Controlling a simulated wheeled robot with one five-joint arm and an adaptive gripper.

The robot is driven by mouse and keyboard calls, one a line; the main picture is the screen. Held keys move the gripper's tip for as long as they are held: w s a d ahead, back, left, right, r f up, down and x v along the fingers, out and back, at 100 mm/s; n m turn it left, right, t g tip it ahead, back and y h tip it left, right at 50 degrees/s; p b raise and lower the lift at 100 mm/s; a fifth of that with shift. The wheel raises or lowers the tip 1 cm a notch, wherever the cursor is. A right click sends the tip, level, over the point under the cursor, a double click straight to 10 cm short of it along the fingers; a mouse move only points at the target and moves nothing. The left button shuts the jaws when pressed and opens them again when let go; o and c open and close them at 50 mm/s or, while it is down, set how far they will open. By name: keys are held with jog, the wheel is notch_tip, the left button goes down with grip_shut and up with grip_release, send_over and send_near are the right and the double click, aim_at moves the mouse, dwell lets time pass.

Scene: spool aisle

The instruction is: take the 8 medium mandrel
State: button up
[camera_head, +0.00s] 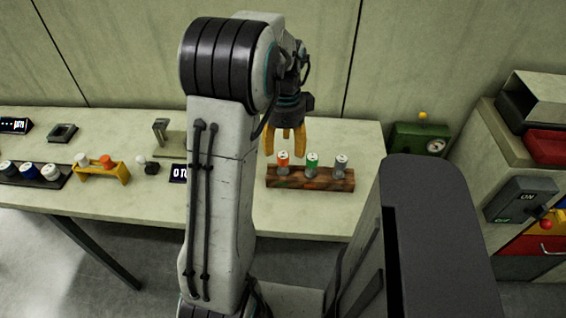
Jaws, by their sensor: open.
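A wooden block (310,183) on the table holds three upright mandrels in a row. They are an orange one (283,163) at the left, a green one (312,164) in the middle and a grey one (341,164) at the right. Their markings are too small to read, so I cannot tell which is the 8 medium. My gripper (284,146) has yellow fingers, points down and is open. It is at the orange mandrel, with its fingertips close to that mandrel's top; I cannot tell whether they touch it.
At the left, a dark rack (35,174) and a yellow holder (102,172) carry several capped pieces. A green box (419,138) stands right of the table. A cabinet with a switch box (521,199) is at the far right. The table's front middle is clear.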

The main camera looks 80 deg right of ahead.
aim_at(283, 155)
jog(key=shift+w+d+f, duration=0.1)
jog(key=shift+w+f, duration=0.05)
jog(key=shift+f, duration=1.35)
jog(key=shift+w+f, duration=0.1)
jog(key=shift+f, duration=1.4)
jog(key=shift+c, duration=0.5)
grip_shut()
